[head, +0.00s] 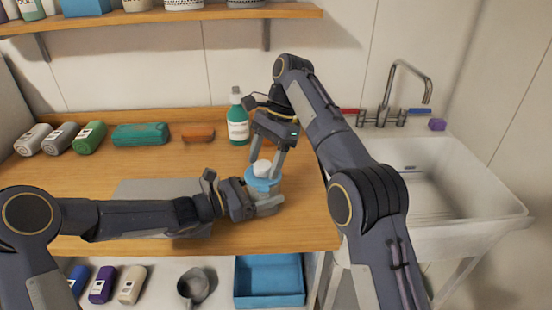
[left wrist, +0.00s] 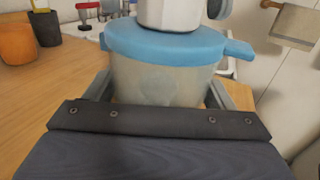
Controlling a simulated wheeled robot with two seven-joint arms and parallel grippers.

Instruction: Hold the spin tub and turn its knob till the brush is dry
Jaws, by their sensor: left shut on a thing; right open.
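The spin tub (left wrist: 160,85) is a translucent tub with a blue lid (left wrist: 165,43) and a white knob (left wrist: 172,14) on top. In the head view the tub's blue lid (head: 262,183) and white knob (head: 262,167) show near the right front of the wooden counter. My left gripper (head: 268,204) is shut on the tub from the left, its fingers on either side of the tub wall. My right gripper (head: 266,160) points down from above, open, with its fingers around or beside the knob; contact cannot be told. No brush is visible; the tub's inside is blurred.
A green pump bottle (head: 238,122) stands behind the tub. A grey mat (head: 150,188) is left of the tub. A sink (head: 430,200) is at right; a blue tray (head: 250,285) sits below.

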